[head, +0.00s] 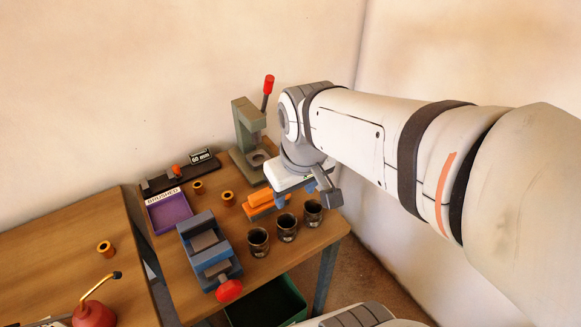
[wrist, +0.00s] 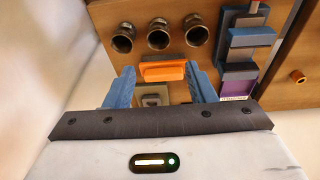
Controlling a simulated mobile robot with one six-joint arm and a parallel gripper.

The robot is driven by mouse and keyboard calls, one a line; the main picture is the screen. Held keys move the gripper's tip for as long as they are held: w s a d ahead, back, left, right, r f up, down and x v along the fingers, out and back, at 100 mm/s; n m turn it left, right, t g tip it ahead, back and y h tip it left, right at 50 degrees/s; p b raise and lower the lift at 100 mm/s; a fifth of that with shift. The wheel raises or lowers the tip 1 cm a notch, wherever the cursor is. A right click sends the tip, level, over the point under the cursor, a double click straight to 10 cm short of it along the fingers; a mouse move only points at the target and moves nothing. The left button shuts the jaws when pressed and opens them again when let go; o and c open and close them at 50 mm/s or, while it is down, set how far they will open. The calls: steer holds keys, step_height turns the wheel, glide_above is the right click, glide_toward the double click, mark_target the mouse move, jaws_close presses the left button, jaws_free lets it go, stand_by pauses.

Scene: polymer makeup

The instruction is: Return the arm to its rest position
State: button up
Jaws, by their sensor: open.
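My arm reaches in from the right in the head view, with my gripper (head: 303,196) over the right part of the workbench (head: 262,262). Its blue fingers also show in the wrist view (wrist: 162,86), spread apart and open. An orange block-like object (head: 262,201) is on the bench just left of the gripper. In the wrist view the orange object (wrist: 163,71) appears between the fingertips, with a gap to each finger. I cannot tell its exact height below them. Nothing is gripped.
Three dark cups (head: 287,227) stand near the bench's front edge. A blue vise (head: 207,252), purple tray (head: 168,211) and green press with a red-knobbed lever (head: 246,130) surround the gripper area. A red oil can (head: 94,314) is on the left table (head: 50,260). Walls rise behind and right.

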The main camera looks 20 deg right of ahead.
steer(key=s+d+m, duration=0.1)
steer(key=s+f+m, duration=0.1)
steer(key=shift+s+d+f+m, duration=0.1)
steer(key=shift+s+d+m, duration=0.2)
steer(key=shift+d+m, duration=0.1)
